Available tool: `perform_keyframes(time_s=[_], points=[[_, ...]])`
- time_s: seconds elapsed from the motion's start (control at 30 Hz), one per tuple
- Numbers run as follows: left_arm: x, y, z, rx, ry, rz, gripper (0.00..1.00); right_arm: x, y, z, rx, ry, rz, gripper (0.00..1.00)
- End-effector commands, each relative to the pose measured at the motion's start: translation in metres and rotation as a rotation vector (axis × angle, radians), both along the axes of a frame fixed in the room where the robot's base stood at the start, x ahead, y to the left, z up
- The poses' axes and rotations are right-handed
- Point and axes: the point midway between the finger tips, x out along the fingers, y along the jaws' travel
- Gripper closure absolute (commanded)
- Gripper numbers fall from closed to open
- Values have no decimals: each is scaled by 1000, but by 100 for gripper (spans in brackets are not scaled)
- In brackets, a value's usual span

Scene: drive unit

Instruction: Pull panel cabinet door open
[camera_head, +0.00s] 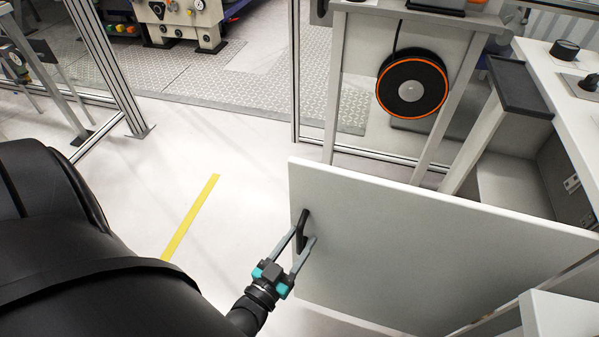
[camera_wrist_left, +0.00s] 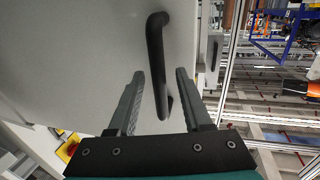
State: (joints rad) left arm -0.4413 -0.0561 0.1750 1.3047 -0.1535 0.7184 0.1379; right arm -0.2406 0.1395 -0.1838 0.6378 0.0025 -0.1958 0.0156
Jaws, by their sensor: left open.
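The white panel door (camera_head: 420,235) stands out from the cabinet (camera_head: 507,187) at the right in the head view, and it appears swung open. Its black bar handle (camera_head: 304,217) is near the door's left edge. My left gripper (camera_head: 306,235) is at the handle with its jaws apart. In the left wrist view, the handle (camera_wrist_left: 154,48) runs down between the two fingers of the left gripper (camera_wrist_left: 158,80), with a gap on both sides. The door face (camera_wrist_left: 75,50) fills the left of that view. My right gripper is not in view.
A grey frame carries a round black device with an orange ring (camera_head: 411,86) behind the door. A white console with black knobs (camera_head: 565,50) is at the right. The light floor, with a yellow stripe (camera_head: 192,215), is clear left of the door.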

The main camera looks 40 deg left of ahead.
Motion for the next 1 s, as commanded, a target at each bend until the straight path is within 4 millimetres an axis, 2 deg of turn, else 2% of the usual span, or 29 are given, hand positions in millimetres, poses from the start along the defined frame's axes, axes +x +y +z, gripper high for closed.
perform_keyframes(time_s=[0.17,0.4,0.6,0.8,1.0], points=[[-30,-3,0,-1,5,0,50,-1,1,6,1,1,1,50],[-90,-7,0,0,6,0,50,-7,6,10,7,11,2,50],[-127,-10,0,0,4,1,50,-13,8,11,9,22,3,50],[-145,-12,0,1,0,0,50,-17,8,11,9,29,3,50],[-148,-12,0,1,0,0,50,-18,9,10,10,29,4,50]])
